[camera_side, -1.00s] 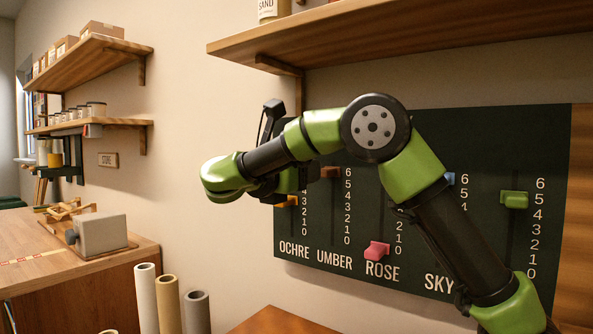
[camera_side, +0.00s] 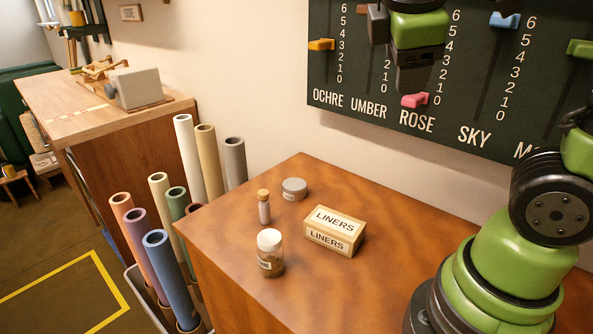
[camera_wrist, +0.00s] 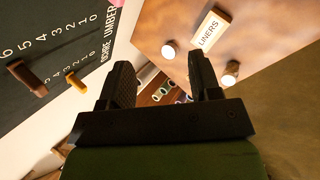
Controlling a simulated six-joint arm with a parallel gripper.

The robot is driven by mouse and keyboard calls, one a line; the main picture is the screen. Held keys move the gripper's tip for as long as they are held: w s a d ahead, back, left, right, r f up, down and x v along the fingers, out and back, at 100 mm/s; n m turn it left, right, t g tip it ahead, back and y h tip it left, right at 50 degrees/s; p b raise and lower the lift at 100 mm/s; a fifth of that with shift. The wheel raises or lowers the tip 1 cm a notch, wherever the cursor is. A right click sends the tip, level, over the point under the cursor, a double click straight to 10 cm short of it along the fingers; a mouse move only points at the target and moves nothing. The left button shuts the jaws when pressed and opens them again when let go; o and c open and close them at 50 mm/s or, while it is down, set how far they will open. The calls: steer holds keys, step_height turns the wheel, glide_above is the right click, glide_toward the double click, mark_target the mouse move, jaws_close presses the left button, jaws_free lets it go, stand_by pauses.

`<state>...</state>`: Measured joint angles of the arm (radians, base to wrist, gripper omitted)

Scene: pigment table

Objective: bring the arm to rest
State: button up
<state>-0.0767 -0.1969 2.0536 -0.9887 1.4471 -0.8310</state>
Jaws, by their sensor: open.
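My gripper (camera_wrist: 160,78) is open in the wrist view, with its two dark fingers apart and nothing between them. In the side view, my green and black wrist end hangs in front of the dark slider board (camera_side: 455,95), between the umber and rose columns. Its fingertips are hard to make out there. The rose slider (camera_side: 414,100) is just below it in the picture, near the bottom of its slot. My arm's middle links run out of the top of the side view.
The board also has an orange ochre slider (camera_side: 322,45), a brown umber slider (camera_side: 361,9), a blue sky slider (camera_side: 505,20) and a green slider (camera_side: 580,48). A LINERS box (camera_side: 335,230), corked vial (camera_side: 264,207), jar (camera_side: 270,252) and tin (camera_side: 294,189) stand on the wooden cabinet (camera_side: 345,290).

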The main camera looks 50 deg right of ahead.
steer(key=s+a+f+m+t+y, duration=0.2)
steer(key=s+a+m+t+y, duration=0.3)
steer(key=a+m+y, duration=0.3)
steer(key=a+m, duration=0.1)
steer(key=m, duration=0.3)
steer(key=shift+s+a, duration=0.25)
steer(key=shift+a, duration=0.1)
